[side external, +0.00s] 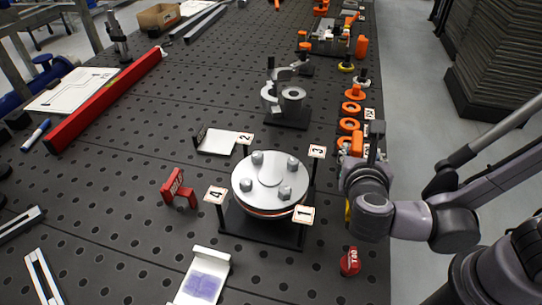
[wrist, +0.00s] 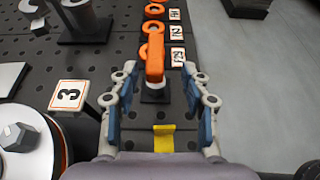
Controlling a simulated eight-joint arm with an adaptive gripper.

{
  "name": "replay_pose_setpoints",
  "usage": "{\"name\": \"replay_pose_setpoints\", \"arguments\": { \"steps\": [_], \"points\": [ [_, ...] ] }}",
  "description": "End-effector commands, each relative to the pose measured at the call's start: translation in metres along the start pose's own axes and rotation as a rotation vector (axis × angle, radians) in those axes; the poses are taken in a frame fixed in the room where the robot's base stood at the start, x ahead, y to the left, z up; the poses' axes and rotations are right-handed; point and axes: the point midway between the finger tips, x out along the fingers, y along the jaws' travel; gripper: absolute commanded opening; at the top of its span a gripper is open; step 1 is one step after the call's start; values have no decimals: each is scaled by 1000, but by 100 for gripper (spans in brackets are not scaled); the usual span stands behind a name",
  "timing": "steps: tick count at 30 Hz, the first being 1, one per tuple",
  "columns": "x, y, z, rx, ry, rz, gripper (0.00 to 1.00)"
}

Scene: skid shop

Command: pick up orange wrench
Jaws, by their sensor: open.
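An orange wrench (wrist: 155,62) stands on a dark base (wrist: 155,93) in the wrist view, ahead of my gripper and roughly centred between its fingers. In the side view, an orange part (side external: 356,144) that looks like the same wrench shows just beyond my wrist. My gripper (wrist: 163,84) is open, with one blue-grey finger on each side and nothing held. In the side view my gripper (side external: 362,162) is at the right edge of the table, and my wrist hides most of its fingers. I cannot tell whether either finger touches the wrench.
Orange rings (side external: 350,108) with number cards line the table's right edge beyond the wrench. A round silver plate assembly (side external: 270,182) with numbered cards stands left of my gripper. A red tag (side external: 350,262) lies nearer the camera. Floor lies right of the table.

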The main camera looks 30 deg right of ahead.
Motion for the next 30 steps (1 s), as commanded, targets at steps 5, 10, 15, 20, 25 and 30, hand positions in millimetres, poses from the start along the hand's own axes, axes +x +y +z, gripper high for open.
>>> {"name": "replay_pose_setpoints", "arguments": {
  "steps": [5, 10, 15, 20, 25, 30],
  "points": [
    [9, 0, 0, 0, 0, -2, 47],
    [28, 4, 2, 2, 0, -5, 47],
    [48, 6, 3, 2, 0, -4, 47],
    [57, 6, 2, -1, -1, -1, 47],
    [57, 6, 2, -1, 0, 0, 47],
    [57, 6, 2, -1, 0, 0, 15]
  ]
}}
